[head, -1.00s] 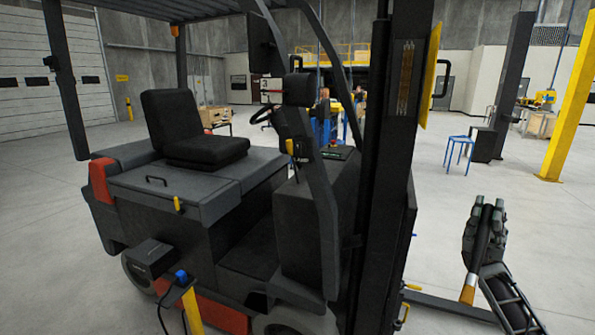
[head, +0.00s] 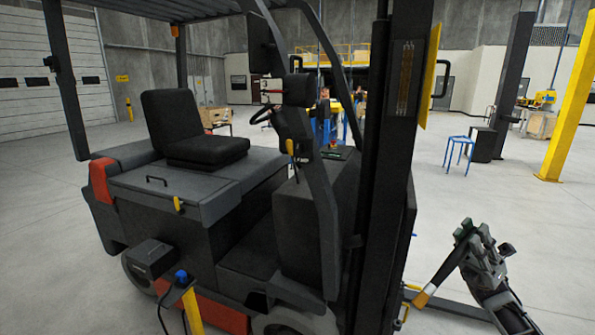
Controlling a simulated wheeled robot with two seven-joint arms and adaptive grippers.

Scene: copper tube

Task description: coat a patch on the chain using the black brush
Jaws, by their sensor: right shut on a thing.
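My right gripper (head: 468,238) is at the lower right, shut on the black brush. The brush (head: 441,275) slants down and to the left from the gripper, with its orange-tan band (head: 422,299) at the lower end, beside the foot of the forklift mast. Narrow copper-coloured vertical strips (head: 404,78) show in a slot high on the black mast; I cannot tell whether they are the chain. The brush is well below and to the right of them. My left gripper is not in view.
The black forklift (head: 230,190) with its seat (head: 185,125) fills the left and middle. Its mast (head: 385,180) stands left of my right gripper, and a dark fork (head: 455,308) runs low behind the brush. A blue stool (head: 458,150) and yellow post (head: 572,110) stand farther back. Floor between is clear.

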